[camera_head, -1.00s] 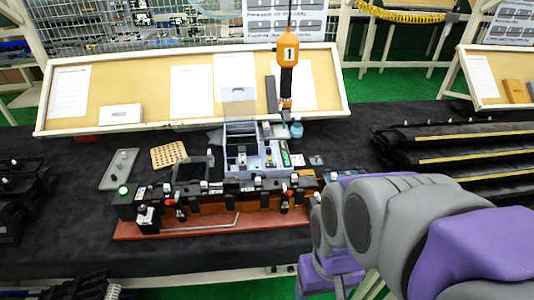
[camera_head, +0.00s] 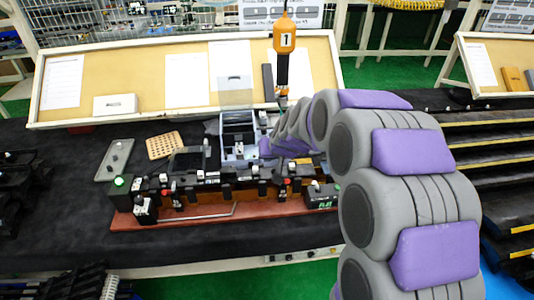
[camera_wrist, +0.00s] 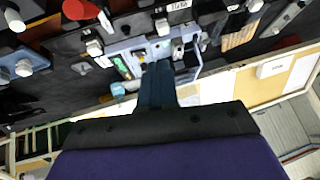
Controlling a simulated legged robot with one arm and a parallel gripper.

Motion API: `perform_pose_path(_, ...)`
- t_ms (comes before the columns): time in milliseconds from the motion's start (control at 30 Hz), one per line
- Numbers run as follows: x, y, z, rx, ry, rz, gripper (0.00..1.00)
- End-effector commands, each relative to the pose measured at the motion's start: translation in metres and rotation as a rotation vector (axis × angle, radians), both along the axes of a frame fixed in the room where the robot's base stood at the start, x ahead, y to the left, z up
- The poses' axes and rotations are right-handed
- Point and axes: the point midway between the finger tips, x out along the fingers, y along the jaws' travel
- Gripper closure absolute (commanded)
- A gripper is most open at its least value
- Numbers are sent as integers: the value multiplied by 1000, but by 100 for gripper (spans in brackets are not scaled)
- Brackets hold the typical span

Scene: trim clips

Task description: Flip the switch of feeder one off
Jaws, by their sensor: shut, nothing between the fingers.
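A blue-grey unit (camera_head: 229,158) with open compartments stands at the middle of the bench. I take it for the feeder, but I cannot read any number on it. In the wrist view the unit (camera_wrist: 130,48) carries small dark and light parts and a green strip; which part is the switch, and its position, I cannot tell. My gripper (camera_wrist: 158,68) is shut and empty, its dark fingers pointing at the unit's near edge; I cannot tell whether they touch it. In the head view my arm reaches the unit's right side and hides part of it.
An orange tool (camera_head: 284,48) marked 1 hangs just behind my arm. A dark fixture row (camera_head: 210,182) on a red-brown base (camera_head: 190,220) lies in front of the unit. A framed board (camera_head: 140,60) stands behind. Black racks (camera_head: 490,140) stand right.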

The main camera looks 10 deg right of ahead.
Motion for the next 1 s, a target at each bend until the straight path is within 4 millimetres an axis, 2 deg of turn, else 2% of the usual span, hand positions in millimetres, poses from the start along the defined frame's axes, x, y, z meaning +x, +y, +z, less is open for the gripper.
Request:
perform_pose_path(100,38,-8,-15,-7,-61,-36,100)
perform_pose_path(200,63,-16,-24,-17,-110,-66,100)
perform_pose_path(400,94,-28,-34,-36,-173,-107,100)
perform_pose_path(533,101,-31,-37,-42,-186,-117,100)
perform_pose_path(1000,105,-31,-41,-43,-189,-119,100)
